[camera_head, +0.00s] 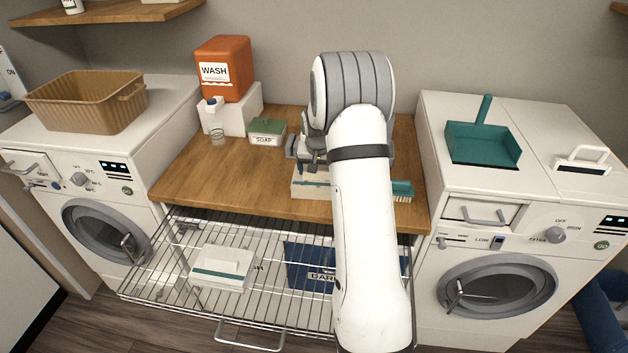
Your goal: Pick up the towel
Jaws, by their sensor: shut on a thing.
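A pale folded towel (305,187) with a dark stripe is on the wooden counter (215,175), near its front edge. My gripper (311,165) is above it with its fingers pointing down, shut on the towel's upper part. My arm covers the towel's right side, and the exact grip is hard to see. Whether the towel's underside touches the counter cannot be told. A second folded white towel (222,262) with a teal stripe lies on the pulled-out wire rack (160,282) below.
A soap box (267,132), an orange WASH container (224,70) and a small cup (217,137) stand left on the counter. A green brush (402,190) lies right of my arm. A dark blue item (303,268) lies on the rack. Washers flank the counter.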

